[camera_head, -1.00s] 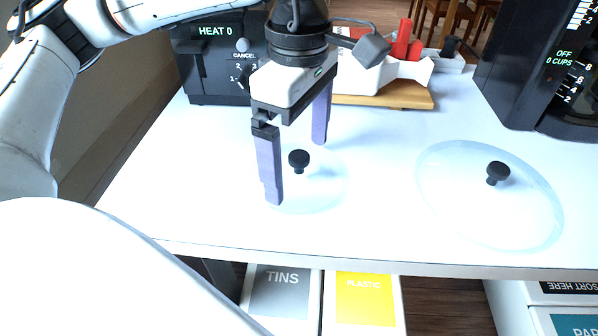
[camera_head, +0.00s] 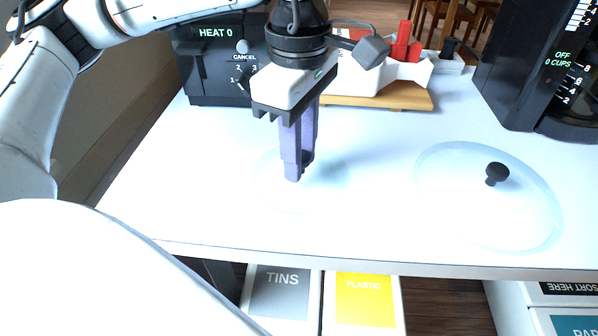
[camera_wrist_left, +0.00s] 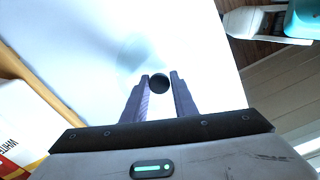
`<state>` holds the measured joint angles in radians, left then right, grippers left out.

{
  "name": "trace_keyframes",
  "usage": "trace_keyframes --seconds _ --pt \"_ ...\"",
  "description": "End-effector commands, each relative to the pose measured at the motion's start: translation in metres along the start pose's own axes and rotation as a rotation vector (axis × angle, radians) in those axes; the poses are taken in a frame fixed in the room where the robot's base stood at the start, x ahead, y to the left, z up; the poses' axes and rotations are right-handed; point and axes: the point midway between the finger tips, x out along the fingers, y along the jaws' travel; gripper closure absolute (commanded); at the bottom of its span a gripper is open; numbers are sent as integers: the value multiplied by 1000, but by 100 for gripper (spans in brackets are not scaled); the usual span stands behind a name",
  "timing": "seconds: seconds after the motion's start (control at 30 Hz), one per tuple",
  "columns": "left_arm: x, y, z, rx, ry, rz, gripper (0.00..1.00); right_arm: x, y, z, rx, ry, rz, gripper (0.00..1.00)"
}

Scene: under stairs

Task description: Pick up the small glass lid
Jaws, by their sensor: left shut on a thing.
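The small glass lid (camera_head: 330,183) lies on the white counter as a faint clear disc, and most of its black knob is hidden behind my fingers in the head view. My left gripper (camera_head: 297,172) points down over the lid's middle, with its purple fingers shut on the knob. In the left wrist view the round black knob (camera_wrist_left: 160,84) sits between the fingertips (camera_wrist_left: 161,92). A larger glass lid (camera_head: 470,220) with a black knob lies apart to the right. My right gripper is not in view.
A toaster (camera_head: 212,75) stands at the back left, and a wooden board (camera_head: 385,97) with a white holder (camera_head: 365,80) at the back middle. A black coffee machine (camera_head: 530,75) stands at the back right. The front of the counter (camera_head: 230,230) is clear.

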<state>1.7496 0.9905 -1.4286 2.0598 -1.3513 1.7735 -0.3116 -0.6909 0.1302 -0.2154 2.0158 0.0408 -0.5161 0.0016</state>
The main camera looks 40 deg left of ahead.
Motion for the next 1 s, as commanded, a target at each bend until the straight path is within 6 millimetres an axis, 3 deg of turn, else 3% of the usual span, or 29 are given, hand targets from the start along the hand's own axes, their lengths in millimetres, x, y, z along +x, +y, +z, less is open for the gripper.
trace_keyframes --seconds 0.03,0.37,0.47,0.8,1.0 --pt "8 -4 -1 5 10 -19 98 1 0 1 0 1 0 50" --pt "6 -5 0 8 9 -21 99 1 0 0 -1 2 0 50" --pt "-6 -4 0 7 8 -20 100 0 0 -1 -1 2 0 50" --pt "-76 -2 1 5 3 -11 100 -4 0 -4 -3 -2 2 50" --pt "-95 -1 0 4 4 -10 100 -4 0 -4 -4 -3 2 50"
